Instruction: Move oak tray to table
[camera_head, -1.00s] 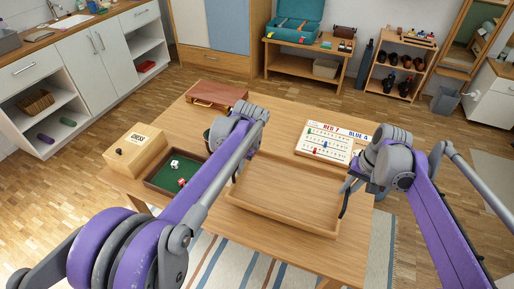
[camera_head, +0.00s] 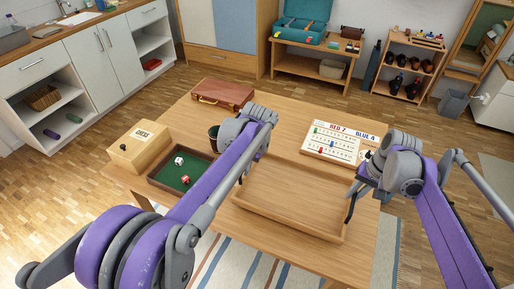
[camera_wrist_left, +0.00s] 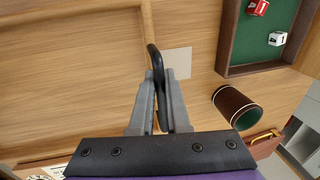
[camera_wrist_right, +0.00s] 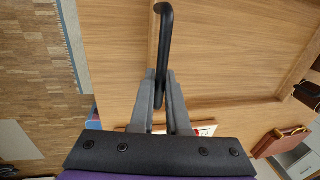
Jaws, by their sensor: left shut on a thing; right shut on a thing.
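The oak tray (camera_head: 285,198) is a shallow wooden tray, level, over the front part of the wooden table (camera_head: 290,122). I cannot tell whether it rests on the tabletop or hangs just above it. My left gripper (camera_wrist_left: 160,85) is shut on the black handle at the tray's left side; in the head view my left arm hides most of that handle. My right gripper (camera_wrist_right: 163,85) is shut on the black handle at the tray's right side, also partly visible in the head view (camera_head: 350,208). The tray's inside is empty.
Left of the tray are a green-lined dice tray (camera_head: 158,182), a CHESS box (camera_head: 140,146) and a dark dice cup (camera_wrist_left: 238,107). A brown case (camera_head: 222,93) lies at the back, a scoreboard (camera_head: 340,146) at the right. The table's middle is clear.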

